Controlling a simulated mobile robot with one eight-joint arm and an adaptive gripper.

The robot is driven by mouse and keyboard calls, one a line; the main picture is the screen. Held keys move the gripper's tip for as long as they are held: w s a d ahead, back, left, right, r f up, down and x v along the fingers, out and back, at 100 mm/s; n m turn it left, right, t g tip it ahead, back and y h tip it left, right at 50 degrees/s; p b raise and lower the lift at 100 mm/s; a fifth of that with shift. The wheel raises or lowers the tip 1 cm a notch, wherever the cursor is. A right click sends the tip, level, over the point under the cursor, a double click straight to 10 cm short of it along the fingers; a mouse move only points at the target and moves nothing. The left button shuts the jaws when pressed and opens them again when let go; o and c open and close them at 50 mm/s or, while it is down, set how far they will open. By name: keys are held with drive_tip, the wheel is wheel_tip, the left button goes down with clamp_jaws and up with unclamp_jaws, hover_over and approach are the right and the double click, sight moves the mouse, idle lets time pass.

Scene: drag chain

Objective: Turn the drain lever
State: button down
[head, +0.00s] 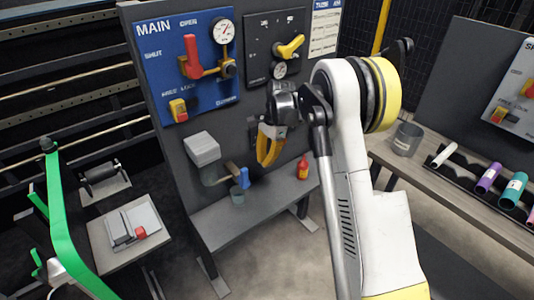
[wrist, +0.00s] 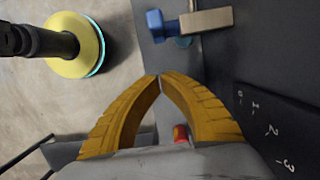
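The blue drain lever (head: 243,178) sits on a brass valve (head: 232,170) low on the dark panel, below a grey box. In the wrist view the blue lever (wrist: 155,25) shows at the top, beside the brass body (wrist: 207,20). My gripper (head: 266,165) has yellow fingers and hangs in front of the panel, just right of and slightly above the lever in the head view. In the wrist view my gripper (wrist: 160,77) has its fingertips together, with nothing seen between them. The fingertips are apart from the lever in that view.
A small grey cup (head: 237,196) stands below the valve on a shelf (head: 250,218). A red bottle (head: 303,168) stands to the right. Above are a blue MAIN panel (head: 160,45) with a red handle, and a yellow handle (head: 291,46). A grey box (head: 201,149) juts out nearby.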

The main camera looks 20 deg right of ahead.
sight(243, 177)
drive_tip(key=a, duration=0.1)
drive_tip(key=s+a+f+b, duration=0.1)
drive_tip(key=a, duration=0.2)
drive_tip(key=shift+s+a+f+b, duration=0.1)
drive_tip(key=shift+s+f+b, duration=0.05)
drive_tip(key=shift+f+b, duration=0.15)
drive_tip(key=shift+s+a+r+h, duration=0.1)
drive_tip(key=shift+a+r+h, duration=0.05)
drive_tip(key=shift+h, duration=0.15)
drive_tip(key=shift+s+a+r+t+h+p, duration=0.1)
drive_tip(key=shift+a+r+t+h+p, duration=0.1)
drive_tip(key=shift+a+t+h+p, duration=0.35)
